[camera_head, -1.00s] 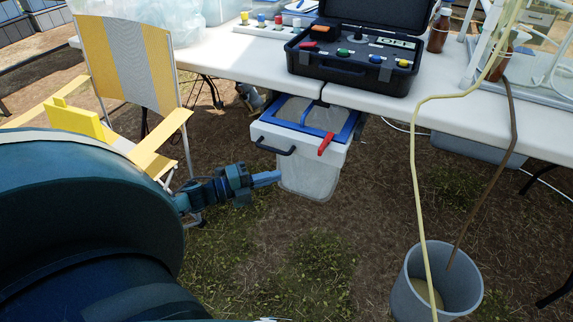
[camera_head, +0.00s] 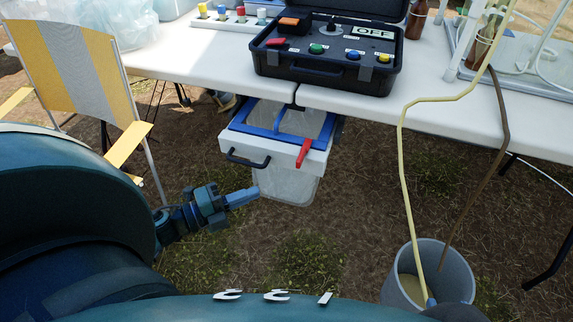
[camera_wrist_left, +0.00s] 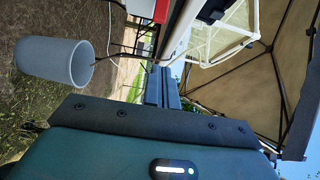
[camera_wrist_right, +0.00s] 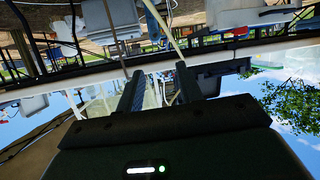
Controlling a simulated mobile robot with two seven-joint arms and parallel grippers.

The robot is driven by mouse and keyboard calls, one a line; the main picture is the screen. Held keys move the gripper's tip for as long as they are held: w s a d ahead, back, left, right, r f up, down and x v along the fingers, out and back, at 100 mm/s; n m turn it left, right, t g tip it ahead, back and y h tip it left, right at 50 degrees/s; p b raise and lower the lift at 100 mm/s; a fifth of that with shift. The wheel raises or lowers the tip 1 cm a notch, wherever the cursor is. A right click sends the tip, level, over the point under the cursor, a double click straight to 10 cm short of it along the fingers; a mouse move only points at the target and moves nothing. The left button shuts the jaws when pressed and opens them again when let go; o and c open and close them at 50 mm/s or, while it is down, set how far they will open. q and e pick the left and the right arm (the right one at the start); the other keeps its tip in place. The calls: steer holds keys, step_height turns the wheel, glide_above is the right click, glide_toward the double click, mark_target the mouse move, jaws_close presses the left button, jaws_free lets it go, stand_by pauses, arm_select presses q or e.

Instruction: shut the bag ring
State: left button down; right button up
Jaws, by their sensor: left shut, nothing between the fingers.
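The bag ring (camera_head: 237,127) is a blue square frame on a white holder (camera_head: 290,163) under the table's front edge. A blue bar crosses it, and a red lever (camera_head: 305,152) sticks out at its front right. A black handle (camera_head: 246,158) is on the holder's front left. A clear bag (camera_head: 290,188) hangs below. My left gripper (camera_head: 256,193) is shut and empty, low beside the bag's left side; I cannot tell if it touches. In the left wrist view its fingers (camera_wrist_left: 162,85) are together. My right gripper (camera_wrist_right: 160,88) is open and empty; its fingers are hidden in the head view.
The white table (camera_head: 190,62) carries a black case (camera_head: 285,68) with a display reading OFF. A yellow-grey chair (camera_head: 75,65) stands at left. A grey bucket (camera_head: 455,270) with hoses stands at lower right.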

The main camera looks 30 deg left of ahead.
arm_select(q)
steer(key=w+a+b+x, duration=0.1)
steer(key=a+x, duration=0.1)
steer(key=x, duration=0.9)
steer(key=shift+w, duration=0.4)
arm_select(e)
steer(key=shift+w+n+t, duration=0.3)
steer(key=shift+t, duration=0.3)
